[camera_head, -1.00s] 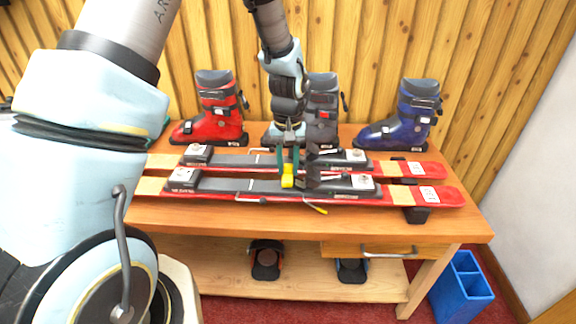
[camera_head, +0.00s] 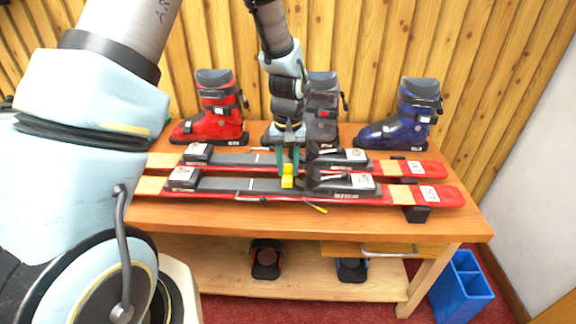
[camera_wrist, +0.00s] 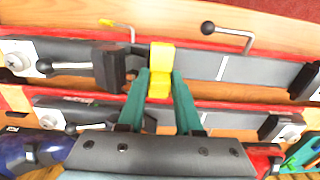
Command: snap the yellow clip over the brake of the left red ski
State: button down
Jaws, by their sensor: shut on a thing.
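My gripper (camera_wrist: 159,78) is shut on a yellow clip (camera_wrist: 161,56), held between its two green fingers. In the head view the clip (camera_head: 288,176) shows over the middle of the front red ski (camera_head: 390,198), beside the binding's black heel part (camera_head: 340,181). I cannot tell whether it touches the ski. The front ski's edge bears a bent metal brake arm with a black end (camera_wrist: 207,28) and another arm with a yellow part (camera_wrist: 107,22). A second red ski (camera_head: 430,169) lies parallel behind; my fingers partly hide it. Which ski is the left one is unclear.
A red boot (camera_head: 212,110), a grey boot (camera_head: 322,112) and a blue boot (camera_head: 405,115) stand along the back of the wooden bench (camera_head: 220,215). The bench's front strip is clear. A blue bin (camera_head: 462,290) stands on the floor at right.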

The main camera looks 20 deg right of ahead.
aim_at(288, 164)
jog(key=shift+f+b, duration=0.55)
jog(key=shift+f, duration=0.45)
jog(key=c, duration=0.5)
grip_release()
jog(key=shift+o, duration=0.3)
jog(key=o, duration=0.4)
jog(key=shift+r, duration=0.1)
jog(key=shift+r, duration=0.1)
jog(key=shift+r+p, duration=3.85)
jog(key=shift+r, duration=1.05)
